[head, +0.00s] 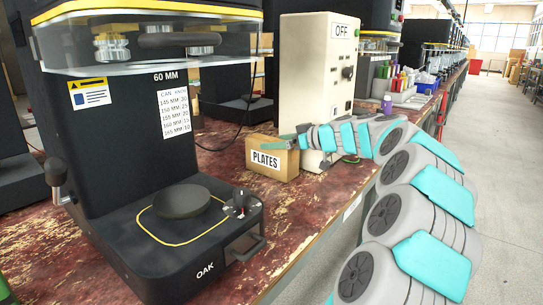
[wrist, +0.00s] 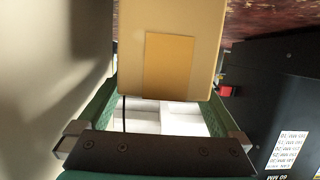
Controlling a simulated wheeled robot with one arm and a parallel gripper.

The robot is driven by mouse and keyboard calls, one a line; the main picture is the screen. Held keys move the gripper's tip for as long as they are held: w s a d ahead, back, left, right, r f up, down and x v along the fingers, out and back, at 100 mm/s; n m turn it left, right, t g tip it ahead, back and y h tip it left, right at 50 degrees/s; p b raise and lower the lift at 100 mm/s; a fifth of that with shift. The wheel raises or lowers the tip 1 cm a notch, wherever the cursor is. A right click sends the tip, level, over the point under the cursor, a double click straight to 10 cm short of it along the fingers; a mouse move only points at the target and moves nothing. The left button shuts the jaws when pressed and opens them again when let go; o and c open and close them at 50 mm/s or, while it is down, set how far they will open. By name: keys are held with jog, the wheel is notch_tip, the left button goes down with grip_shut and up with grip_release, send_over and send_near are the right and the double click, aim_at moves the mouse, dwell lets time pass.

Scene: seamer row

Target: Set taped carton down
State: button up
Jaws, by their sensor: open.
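A small tan carton labelled PLATES (head: 286,166) stands upright on the worn red bench, between the black seamer and the cream box. In the wrist view a tan carton (wrist: 132,60) with a darker tan strip of tape (wrist: 169,65) fills the top middle. My gripper (head: 298,138) is at the carton's upper right edge in the head view. In the wrist view my gripper (wrist: 163,100) has its green fingers apart, one at each side of the carton's near end. I cannot tell whether either finger touches it. White shapes show between the fingers.
A black seamer (head: 110,150) marked OAK stands left of the carton. A cream box with an OFF sign (head: 318,75) stands close behind. Bottles and trays (head: 405,90) sit farther along. Bare bench (head: 300,205) lies in front of the carton.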

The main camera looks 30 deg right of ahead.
jog(key=shift+x, duration=1.3)
jog(key=shift+c, duration=0.4)
grip_shut()
